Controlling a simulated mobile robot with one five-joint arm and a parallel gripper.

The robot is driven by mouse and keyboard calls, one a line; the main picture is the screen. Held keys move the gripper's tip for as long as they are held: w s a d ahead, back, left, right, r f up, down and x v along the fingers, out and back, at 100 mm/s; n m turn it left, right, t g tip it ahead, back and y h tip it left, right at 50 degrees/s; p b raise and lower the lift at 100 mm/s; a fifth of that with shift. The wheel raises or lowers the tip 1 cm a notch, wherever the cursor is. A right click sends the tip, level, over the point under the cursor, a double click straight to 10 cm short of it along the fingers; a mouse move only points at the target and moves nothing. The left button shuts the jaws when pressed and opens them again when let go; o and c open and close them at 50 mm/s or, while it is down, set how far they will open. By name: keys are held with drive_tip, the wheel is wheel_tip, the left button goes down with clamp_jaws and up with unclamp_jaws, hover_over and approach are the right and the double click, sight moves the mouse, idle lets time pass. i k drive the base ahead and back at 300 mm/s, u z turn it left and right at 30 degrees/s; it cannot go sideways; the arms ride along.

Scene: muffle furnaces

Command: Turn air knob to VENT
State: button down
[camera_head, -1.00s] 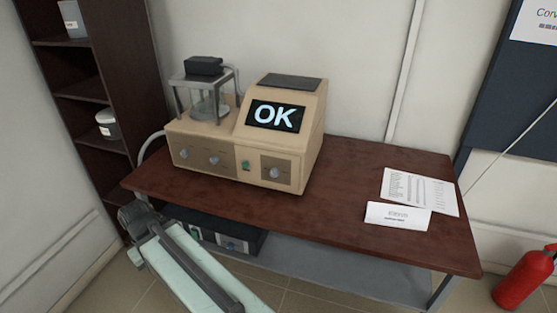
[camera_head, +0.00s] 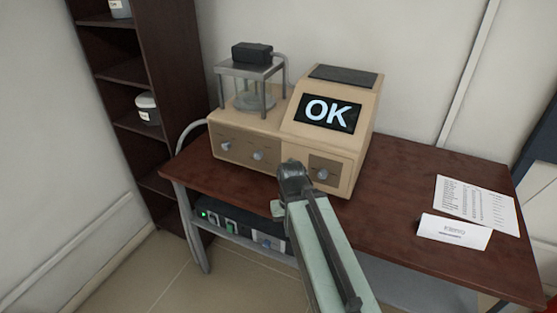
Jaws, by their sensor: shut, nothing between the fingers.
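A beige machine (camera_head: 355,150) with a screen reading "OK" stands on the dark red table. Its front has three knobs: a left knob (camera_head: 226,146), a middle knob (camera_head: 258,155) and a right knob (camera_head: 323,175). The labels are too small to read, so I cannot tell which is the air knob. My gripper (camera_head: 292,168) is in front of the machine, between the middle and right knobs in the picture. It is shut and empty. It hides the front panel's green switch. I cannot tell whether it touches the machine.
A glass chamber (camera_head: 256,97) in a metal frame sits on the machine's left part. Papers and a white card (camera_head: 454,232) lie at the table's right (camera_head: 400,240). A dark box (camera_head: 238,222) is on the lower shelf. A dark shelf unit (camera_head: 170,90) stands left.

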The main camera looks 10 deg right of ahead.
sight(225, 145)
drive_tip(key=u, duration=0.05)
drive_tip(key=k, duration=0.5)
drive_tip(key=u, duration=1.45)
drive_tip(key=i, duration=0.95)
drive_tip(key=u, duration=0.75)
